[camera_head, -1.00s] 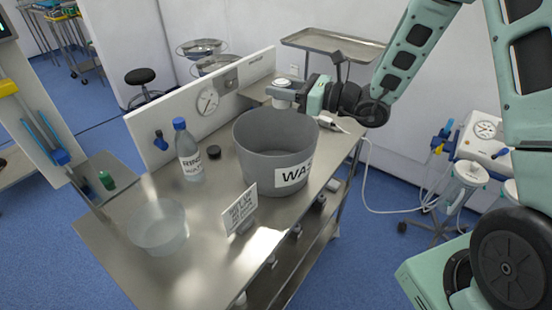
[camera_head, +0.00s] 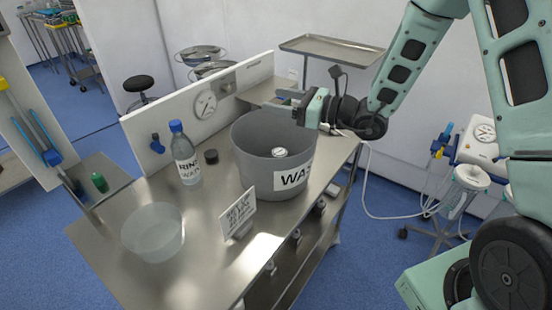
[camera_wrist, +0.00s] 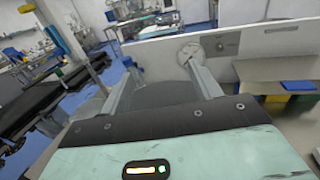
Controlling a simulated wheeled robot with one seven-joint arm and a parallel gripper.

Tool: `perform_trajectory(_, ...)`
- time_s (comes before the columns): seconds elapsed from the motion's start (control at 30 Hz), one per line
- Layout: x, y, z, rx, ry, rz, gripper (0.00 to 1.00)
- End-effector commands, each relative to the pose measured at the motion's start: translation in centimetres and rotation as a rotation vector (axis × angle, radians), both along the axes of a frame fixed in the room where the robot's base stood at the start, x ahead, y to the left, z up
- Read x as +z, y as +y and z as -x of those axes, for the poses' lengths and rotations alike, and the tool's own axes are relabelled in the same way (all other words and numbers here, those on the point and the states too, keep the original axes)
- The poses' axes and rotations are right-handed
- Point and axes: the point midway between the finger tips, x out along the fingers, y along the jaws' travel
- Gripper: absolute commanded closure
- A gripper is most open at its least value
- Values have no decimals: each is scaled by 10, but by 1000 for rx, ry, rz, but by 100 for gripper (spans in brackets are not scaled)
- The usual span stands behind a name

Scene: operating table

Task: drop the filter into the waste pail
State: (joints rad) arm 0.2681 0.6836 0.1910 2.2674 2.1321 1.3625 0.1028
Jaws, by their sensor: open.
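The filter (camera_head: 278,152), a small white round piece, is inside the grey waste pail (camera_head: 251,165), low against its inner side. The pail stands upright on the steel table, with a white label on its front. My gripper (camera_head: 284,97) is above the pail's far rim, open and empty. In the wrist view its two fingers (camera_wrist: 158,86) stand apart with nothing between them, and the grey pail shows below and between them.
A rinse water bottle (camera_head: 186,155) with a blue cap and a black cap (camera_head: 211,156) stand left of the pail. A clear bowl (camera_head: 153,232) and a small sign (camera_head: 238,214) are at the front. A white backboard (camera_head: 185,120) with a gauge runs behind.

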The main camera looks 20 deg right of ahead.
Motion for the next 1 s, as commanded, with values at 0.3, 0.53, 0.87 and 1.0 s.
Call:
perform_trajectory(0.3,-3,-41,33,-7,1,2,37)
perform_trajectory(0.53,-2,-83,68,-8,-1,1,37)
perform_trajectory(0.87,-1,-125,105,-3,0,0,37)
perform_trajectory(1.0,-1,-131,111,-1,0,0,37)
